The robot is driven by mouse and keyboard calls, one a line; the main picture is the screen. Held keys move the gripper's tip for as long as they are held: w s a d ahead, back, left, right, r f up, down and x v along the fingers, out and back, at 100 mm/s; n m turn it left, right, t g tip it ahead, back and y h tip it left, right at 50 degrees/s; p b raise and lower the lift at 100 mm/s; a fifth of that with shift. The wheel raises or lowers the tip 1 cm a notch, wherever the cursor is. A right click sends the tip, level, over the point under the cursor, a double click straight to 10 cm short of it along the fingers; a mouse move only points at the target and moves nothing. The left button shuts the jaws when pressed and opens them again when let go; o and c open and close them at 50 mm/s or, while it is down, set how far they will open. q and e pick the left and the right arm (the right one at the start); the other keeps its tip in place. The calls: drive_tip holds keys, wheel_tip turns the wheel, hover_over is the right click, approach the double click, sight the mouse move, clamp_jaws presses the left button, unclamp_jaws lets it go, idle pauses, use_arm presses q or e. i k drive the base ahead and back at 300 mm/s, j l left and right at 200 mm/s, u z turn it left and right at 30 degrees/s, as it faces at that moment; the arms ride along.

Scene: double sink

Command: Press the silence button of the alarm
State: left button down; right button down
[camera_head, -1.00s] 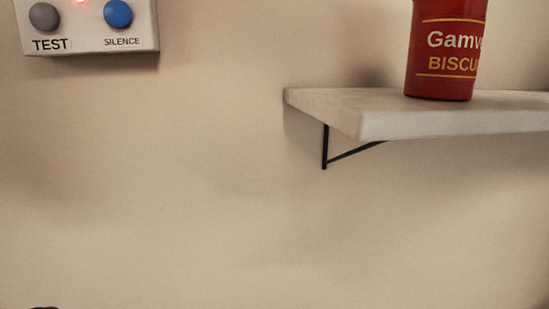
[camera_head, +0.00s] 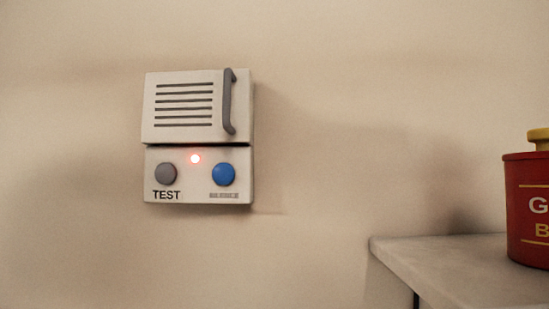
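The alarm (camera_head: 198,155) is a pale box on the wall, left of the middle of the head view. Its upper part has a slotted grille and a grey vertical handle (camera_head: 229,102). Its lower part has a lit red light (camera_head: 195,159), a grey button (camera_head: 165,174) labelled TEST on the left and a blue button (camera_head: 224,174) on the right. The blue button's label is too blurred to read now; in the earlier frame it reads SILENCE. Neither of my grippers shows in this view.
A pale shelf (camera_head: 440,262) is fixed to the wall at the lower right. A red biscuit tin (camera_head: 527,200) with a yellow lid stands on it, cut off by the right edge. The wall around the alarm is bare.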

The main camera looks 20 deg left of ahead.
sight(223, 173)
drive_tip(key=u, duration=0.8)
drive_tip(key=k+j+z, duration=0.2)
drive_tip(key=j+z, duration=0.15)
drive_tip(key=j, duration=0.2)
